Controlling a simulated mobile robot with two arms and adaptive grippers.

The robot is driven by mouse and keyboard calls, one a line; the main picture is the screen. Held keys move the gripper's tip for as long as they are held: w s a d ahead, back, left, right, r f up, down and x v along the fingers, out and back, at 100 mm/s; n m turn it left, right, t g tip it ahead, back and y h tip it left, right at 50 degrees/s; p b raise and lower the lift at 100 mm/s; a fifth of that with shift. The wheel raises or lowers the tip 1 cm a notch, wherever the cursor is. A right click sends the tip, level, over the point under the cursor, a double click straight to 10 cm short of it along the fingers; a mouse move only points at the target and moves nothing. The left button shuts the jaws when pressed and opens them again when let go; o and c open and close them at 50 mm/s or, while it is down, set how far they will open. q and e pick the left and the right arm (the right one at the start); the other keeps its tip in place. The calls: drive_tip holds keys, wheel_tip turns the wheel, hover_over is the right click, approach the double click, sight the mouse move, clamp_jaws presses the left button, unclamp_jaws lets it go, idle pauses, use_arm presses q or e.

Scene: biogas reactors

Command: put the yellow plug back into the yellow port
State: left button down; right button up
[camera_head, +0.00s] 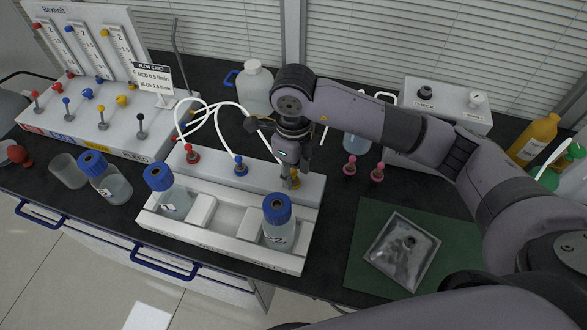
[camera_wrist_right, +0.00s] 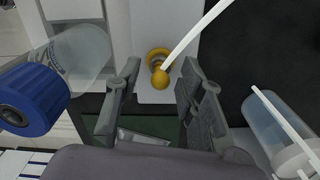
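The yellow plug (camera_wrist_right: 160,79) is a rounded yellow piece with a white hose. The yellow port (camera_wrist_right: 157,54) shows as a yellow ring right behind it on the white block; I cannot tell whether the plug sits in it. In the head view, yellow (camera_head: 294,181) shows at the right end of the white rack, partly hidden by my gripper. My right gripper (camera_head: 288,168) points down over it. In the right wrist view its fingers (camera_wrist_right: 160,88) are spread, one on each side of the plug, with gaps showing. My left gripper is not in view.
The white rack (camera_head: 216,250) holds blue-capped bottles (camera_head: 279,225) in front. Red (camera_head: 192,154) and blue (camera_head: 240,166) plugs stand left of my gripper. A clear container (camera_head: 356,143) and pink pieces (camera_head: 350,166) are to the right. A silvery packet (camera_head: 401,251) lies on a green mat (camera_head: 361,217).

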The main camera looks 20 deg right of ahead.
wheel_tip(320, 180, up, 12)
idle(0.7)
